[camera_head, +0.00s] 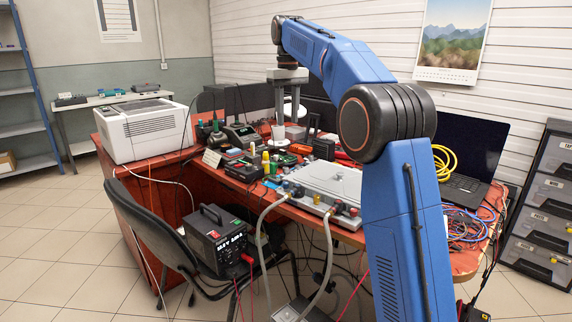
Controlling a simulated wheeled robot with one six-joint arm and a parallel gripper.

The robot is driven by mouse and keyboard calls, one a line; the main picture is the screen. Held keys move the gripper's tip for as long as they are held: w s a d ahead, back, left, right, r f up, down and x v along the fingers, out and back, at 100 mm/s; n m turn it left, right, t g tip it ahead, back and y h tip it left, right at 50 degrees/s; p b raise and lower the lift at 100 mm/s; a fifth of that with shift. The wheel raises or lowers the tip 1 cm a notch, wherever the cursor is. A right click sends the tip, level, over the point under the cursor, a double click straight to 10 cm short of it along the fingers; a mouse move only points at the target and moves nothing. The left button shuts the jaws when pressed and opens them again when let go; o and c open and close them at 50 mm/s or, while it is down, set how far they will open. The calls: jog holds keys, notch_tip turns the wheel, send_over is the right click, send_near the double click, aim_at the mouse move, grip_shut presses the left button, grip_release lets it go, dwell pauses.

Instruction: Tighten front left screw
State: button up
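A flat light-grey unit (330,181) lies on the red-brown desk. Several knobs or fittings with red and blue parts sit along its front edge. Two grey hoses (264,232) run from that edge down toward the floor. Single screws are too small to tell apart, and my arm covers the unit's right end. My gripper (288,106) hangs down from the far end of my blue arm, above the back of the desk, behind and left of the unit. Its two fingers look apart, with a pale round thing showing at or behind them. I see nothing clearly held.
The desk (162,178) is crowded with small tools and devices left of the unit. A white printer (147,130) stands on its left. A black chair (150,229) with a black power box (216,240) stands in front. A laptop (466,160) and cables lie at right.

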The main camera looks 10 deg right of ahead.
jog(key=w, duration=0.1)
send_near(286, 168)
jog(key=f, duration=0.8)
jog(key=shift+w+f, duration=0.1)
jog(key=shift+w, duration=0.1)
jog(key=shift+c, duration=0.3)
grip_shut()
